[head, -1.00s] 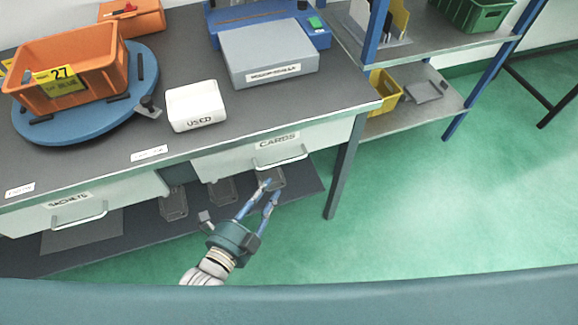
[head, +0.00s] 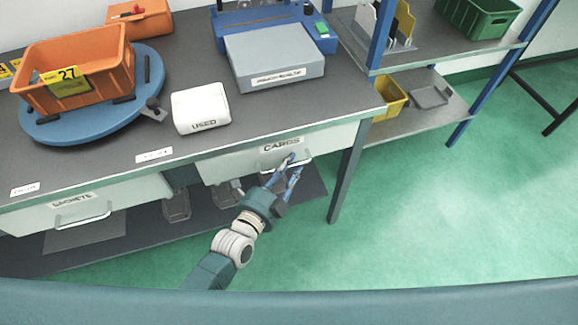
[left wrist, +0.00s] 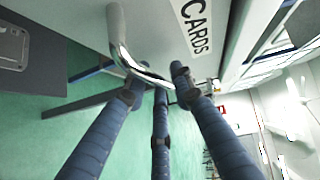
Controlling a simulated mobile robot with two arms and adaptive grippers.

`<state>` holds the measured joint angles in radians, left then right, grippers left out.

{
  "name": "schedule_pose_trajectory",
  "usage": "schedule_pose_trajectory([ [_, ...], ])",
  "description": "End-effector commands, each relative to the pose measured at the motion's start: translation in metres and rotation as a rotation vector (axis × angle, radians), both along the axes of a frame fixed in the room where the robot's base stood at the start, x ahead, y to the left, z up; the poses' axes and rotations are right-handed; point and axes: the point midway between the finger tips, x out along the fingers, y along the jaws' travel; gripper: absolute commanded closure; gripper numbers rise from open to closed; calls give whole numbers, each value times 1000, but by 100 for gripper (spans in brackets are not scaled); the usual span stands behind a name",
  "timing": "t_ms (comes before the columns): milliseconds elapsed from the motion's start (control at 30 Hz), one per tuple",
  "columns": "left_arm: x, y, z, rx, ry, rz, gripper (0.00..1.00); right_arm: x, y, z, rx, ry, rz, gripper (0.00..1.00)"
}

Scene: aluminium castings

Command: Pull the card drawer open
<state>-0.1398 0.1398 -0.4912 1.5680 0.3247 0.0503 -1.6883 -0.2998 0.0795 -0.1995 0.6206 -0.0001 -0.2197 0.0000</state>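The card drawer (head: 228,168) has a pale front labelled CARDS and looks closed under the bench top. Its metal bar handle (head: 305,161) is on the front; in the left wrist view the handle (left wrist: 138,66) runs across between my finger ends. My left gripper (head: 291,162) is at the handle, coming from below and in front. Its blue fingers are spread apart in the left wrist view (left wrist: 150,70), with the handle among them; they do not look closed on it. Contact is hard to tell. My right gripper is in neither view.
The sachets drawer (head: 130,193) is left of it. A white USED box (head: 200,108), a grey box (head: 275,57) and an orange bin (head: 78,85) on a blue turntable (head: 50,130) stand on the bench. A bench leg (head: 346,172) is right of the drawer. Green floor is free in front.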

Motion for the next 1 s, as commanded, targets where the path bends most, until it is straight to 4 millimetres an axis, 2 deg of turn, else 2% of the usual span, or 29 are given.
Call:
schedule_pose_trajectory([
  [67, 0, 0, 0, 0, 0, 0, 76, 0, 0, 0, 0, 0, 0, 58],
  [100, 0, 0, 0, 0, 0, 0, 80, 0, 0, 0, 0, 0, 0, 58],
  [200, 0, 0, 0, 0, 0, 0, 100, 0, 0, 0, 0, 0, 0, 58],
  [567, -6, -1, 1, -1, 3, 0, 100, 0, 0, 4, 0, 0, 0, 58],
  [767, -38, -12, 2, -4, 9, 0, 100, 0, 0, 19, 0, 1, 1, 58],
  [1000, -106, -34, 2, -5, 13, 1, 100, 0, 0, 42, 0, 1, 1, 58],
])
